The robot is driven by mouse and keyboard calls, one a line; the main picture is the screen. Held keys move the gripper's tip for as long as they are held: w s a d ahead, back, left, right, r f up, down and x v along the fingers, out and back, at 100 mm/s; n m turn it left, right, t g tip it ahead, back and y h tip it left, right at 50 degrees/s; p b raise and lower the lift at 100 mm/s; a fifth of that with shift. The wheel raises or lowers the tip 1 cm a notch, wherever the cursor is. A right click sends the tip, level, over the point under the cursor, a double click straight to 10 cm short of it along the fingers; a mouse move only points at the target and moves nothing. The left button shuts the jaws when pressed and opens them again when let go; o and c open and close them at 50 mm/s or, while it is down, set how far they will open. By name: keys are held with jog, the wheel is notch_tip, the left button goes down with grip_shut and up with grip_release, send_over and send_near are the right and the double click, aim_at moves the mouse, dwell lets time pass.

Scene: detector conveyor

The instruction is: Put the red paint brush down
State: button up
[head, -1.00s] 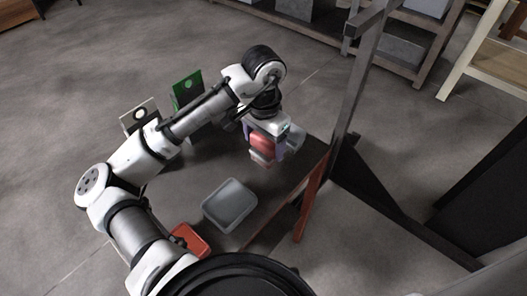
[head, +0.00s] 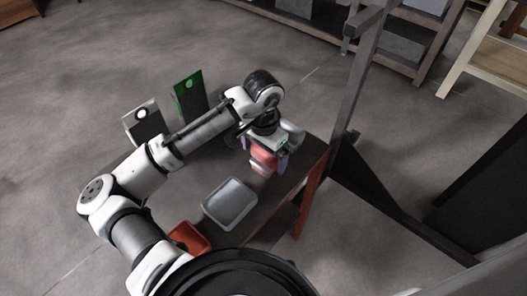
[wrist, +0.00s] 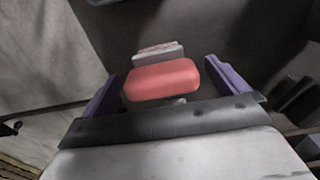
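The red paint brush (head: 263,159) has a thick red body with a pale part at its far end. My gripper (head: 264,155) is over the table (head: 284,201) at its far right part, with one purple finger on each side of the brush. In the wrist view the red body (wrist: 162,81) lies crosswise between the two fingertips (wrist: 163,76), and the pale part shows beyond it. The gripper is shut on the brush. I cannot tell whether the brush's lower end touches the tabletop.
A grey tray (head: 229,205) and a red tray (head: 187,239) are on the table, nearer to me. A green panel (head: 189,95) and a white-and-dark panel (head: 143,121) stand at the far left. A dark metal post (head: 352,85) rises by the table's right side.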

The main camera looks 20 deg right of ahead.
jog(key=shift+f, duration=0.1)
jog(key=shift+f+b, duration=0.15)
jog(key=shift+b, duration=0.25)
notch_tip(320, 180, up, 14)
jog(key=b, duration=0.1)
jog(key=shift+s+a+b, duration=0.15)
jog(key=shift+s+b, duration=0.15)
jog(key=shift+b, duration=0.05)
